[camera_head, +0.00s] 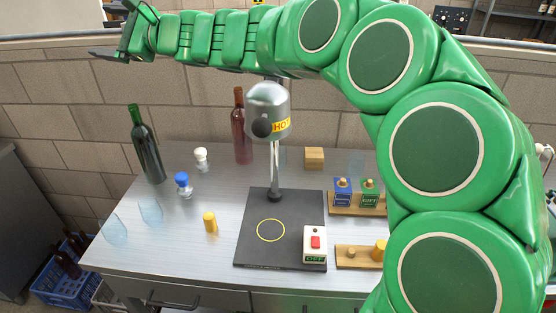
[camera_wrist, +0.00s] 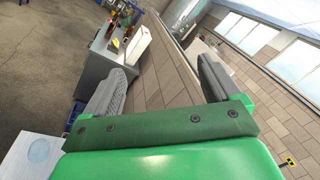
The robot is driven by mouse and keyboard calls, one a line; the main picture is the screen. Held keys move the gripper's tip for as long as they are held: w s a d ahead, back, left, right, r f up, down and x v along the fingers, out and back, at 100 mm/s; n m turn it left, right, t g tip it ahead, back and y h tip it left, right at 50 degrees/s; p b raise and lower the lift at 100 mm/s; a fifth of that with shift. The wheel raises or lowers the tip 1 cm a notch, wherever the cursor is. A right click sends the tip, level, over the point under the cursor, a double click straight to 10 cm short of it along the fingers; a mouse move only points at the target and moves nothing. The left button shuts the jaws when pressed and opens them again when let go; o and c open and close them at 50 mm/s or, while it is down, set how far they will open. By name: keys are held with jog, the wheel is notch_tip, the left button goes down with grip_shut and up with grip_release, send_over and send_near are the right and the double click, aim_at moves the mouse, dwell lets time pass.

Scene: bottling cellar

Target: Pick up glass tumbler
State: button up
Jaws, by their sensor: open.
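Two clear, bluish glass tumblers stand on the front left of the steel bench: one glass tumbler (camera_head: 115,229) close to the left edge, the other glass tumbler (camera_head: 151,212) just right of it. A faint glass shape (camera_head: 357,161) also shows at the back right, partly unclear. My gripper (camera_head: 112,30) is at the upper left, raised well above the bench and away from the tumblers. In the wrist view my gripper (camera_wrist: 160,88) has its two fingers wide apart with nothing between them.
A dark green bottle (camera_head: 148,145), a blue-stoppered flask (camera_head: 183,185), a white stopper piece (camera_head: 201,159) and a yellow cylinder (camera_head: 210,222) stand near the tumblers. A capping press (camera_head: 275,170) on a black base (camera_head: 255,255) stands mid-bench. A blue crate (camera_head: 65,290) is on the floor left.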

jog(key=w+d+r+t+y, duration=0.1)
jog(key=w+d+r+t, duration=0.3)
jog(key=d+r, duration=0.65)
jog(key=w+d+r+m+t+h, duration=0.1)
jog(key=w+d+r+t, duration=0.15)
jog(key=w+d, duration=0.45)
jog(key=w+d+f+m+h, duration=0.2)
jog(key=w+d+f, duration=0.3)
jog(key=f, duration=0.3)
jog(key=w+d+f+m+h, duration=0.25)
jog(key=w+d+f, duration=0.25)
jog(key=f, duration=0.3)
jog(key=m+g+h, duration=0.2)
jog(key=m+h, duration=0.5)
jog(key=m, duration=0.4)
send_near(358, 155)
jog(key=shift+w+a+f, duration=0.55)
jog(key=shift+a+f, duration=0.2)
jog(key=shift+a, duration=0.25)
jog(key=shift+w+a+f, duration=0.55)
jog(key=shift+a+f, duration=0.25)
jog(key=shift+a, duration=0.25)
jog(key=shift+w+a+f, duration=0.55)
jog(key=shift+a+f, duration=0.2)
jog(key=shift+a, duration=0.25)
jog(key=c, duration=1.2)
